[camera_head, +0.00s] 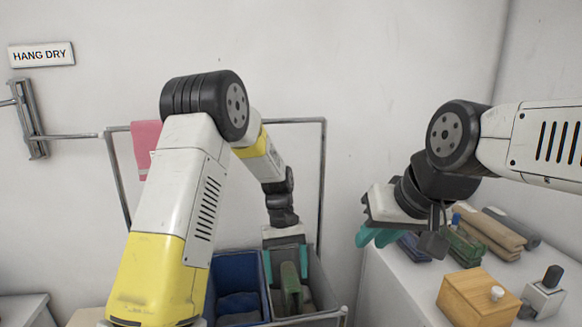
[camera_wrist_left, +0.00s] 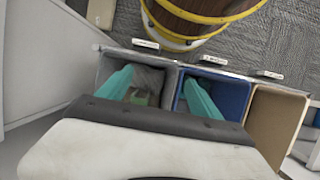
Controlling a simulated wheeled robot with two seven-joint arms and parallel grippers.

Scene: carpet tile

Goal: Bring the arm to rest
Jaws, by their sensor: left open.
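My left gripper (camera_head: 285,262) hangs pointing down over the grey bin, with its teal fingers spread apart. In the left wrist view (camera_wrist_left: 158,92) one finger is over the grey bin (camera_wrist_left: 172,74) and the other over the blue bin (camera_wrist_left: 236,88). A green item (camera_head: 290,288) shows below and between the fingers in the head view; I see no contact with it. My right gripper (camera_head: 376,237) is at the right, above the near edge of the white counter, with teal fingers seen from the side. The gap between them is unclear.
The blue bin (camera_head: 236,262) holds dark cloth; a tan bin (camera_wrist_left: 272,118) stands beside it. A metal rack (camera_head: 324,180) with a pink cloth (camera_head: 145,150) stands behind. The white counter (camera_head: 392,290) carries folded cloths, a wooden box (camera_head: 470,300) and a small dispenser (camera_head: 543,295).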

